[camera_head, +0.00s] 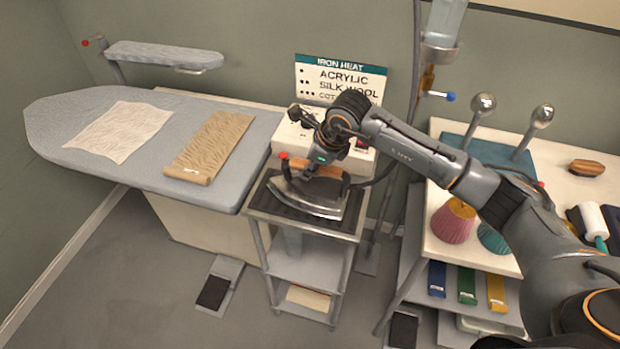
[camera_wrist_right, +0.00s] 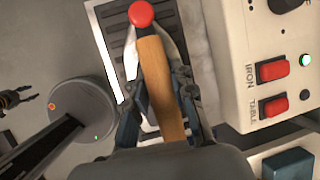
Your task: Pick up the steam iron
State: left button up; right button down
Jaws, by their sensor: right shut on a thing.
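The steam iron (camera_head: 308,198) has a grey metal body and a wooden handle with a red knob at one end. It sits on the dark ribbed rest on top of the small metal stand (camera_head: 257,215). My right gripper (camera_head: 311,171) is over the iron with its fingers at the handle. In the right wrist view the wooden handle (camera_wrist_right: 160,85) lies between the two fingers of my right gripper (camera_wrist_right: 160,95), which are closed on it. Part of the iron is hidden under the gripper. My left gripper is not in the head view; a dark gripper-like shape shows at the wrist view's left edge.
The control box (camera_head: 358,160) with red switches (camera_wrist_right: 272,70) stands right behind the iron. The ironing board (camera_head: 85,165) with a cream cloth (camera_head: 118,131) and a tan cloth (camera_head: 210,147) is at left. A table (camera_head: 432,240) with lampshade-like pleated items (camera_head: 453,221) is at right.

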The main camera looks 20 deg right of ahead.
jog(key=shift+w+r, duration=0.15)
jog(key=shift+r, duration=0.15)
jog(key=shift+r+b, duration=0.35)
jog(key=shift+r, duration=0.6)
jog(key=s+a+r+b, duration=0.6)
jog(key=s+a+r, duration=0.2)
jog(key=s+r, duration=0.2)
jog(key=shift+s+a+r, duration=0.25)
jog(key=shift+s+r, duration=0.15)
jog(key=shift+s, duration=0.3)
jog(key=c, duration=1.7)
grip_release()
jog(key=shift+c, duration=0.2)
grip_shut()
